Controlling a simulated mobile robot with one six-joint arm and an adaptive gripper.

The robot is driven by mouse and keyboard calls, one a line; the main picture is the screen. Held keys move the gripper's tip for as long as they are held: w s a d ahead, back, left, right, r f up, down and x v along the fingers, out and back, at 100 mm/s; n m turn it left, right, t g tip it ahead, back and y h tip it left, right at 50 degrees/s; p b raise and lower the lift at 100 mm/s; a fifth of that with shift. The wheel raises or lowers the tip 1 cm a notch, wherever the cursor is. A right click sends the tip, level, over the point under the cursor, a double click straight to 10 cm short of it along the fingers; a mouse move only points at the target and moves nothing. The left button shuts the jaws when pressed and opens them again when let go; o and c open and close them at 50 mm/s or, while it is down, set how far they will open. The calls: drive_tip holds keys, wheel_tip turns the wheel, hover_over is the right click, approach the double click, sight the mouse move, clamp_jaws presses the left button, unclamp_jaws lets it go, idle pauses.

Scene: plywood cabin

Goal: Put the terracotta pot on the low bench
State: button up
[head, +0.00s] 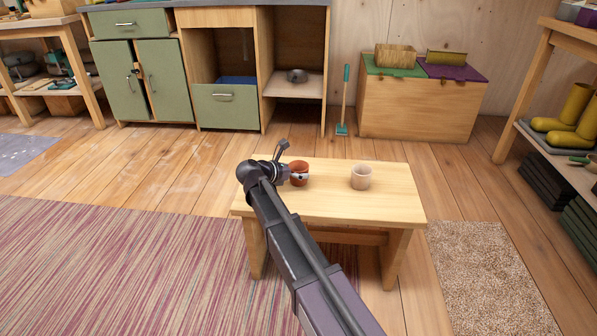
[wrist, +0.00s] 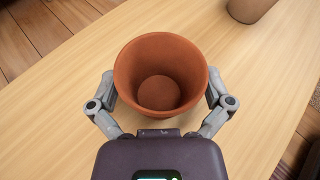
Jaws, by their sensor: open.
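The terracotta pot (head: 299,170) stands upright and empty on the low bench (head: 340,205), towards its left side. In the wrist view the pot (wrist: 160,75) fills the middle, with the pale bench top (wrist: 50,110) around it. My gripper (wrist: 160,92) is open, with one finger on either side of the pot. Whether the fingers touch its wall I cannot tell. In the head view my arm partly hides the gripper and the bench's front edge.
A pale beige cup or pot (head: 361,177) stands on the bench to the right; its edge also shows in the wrist view (wrist: 250,8). A striped rug (head: 130,265) lies left of the bench and a beige mat (head: 485,270) right. A wooden chest (head: 418,108) stands behind.

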drive_tip(key=shift+r, duration=0.15)
drive_tip(key=shift+s+a+r, duration=0.1)
drive_tip(key=shift+a, duration=0.05)
drive_tip(key=p+v, duration=0.4)
drive_tip(key=v, duration=0.5)
drive_tip(key=shift+s+a+r, duration=0.2)
drive_tip(key=shift+p+v, duration=0.35)
drive_tip(key=shift+v, duration=0.65)
drive_tip(key=shift+f, duration=0.1)
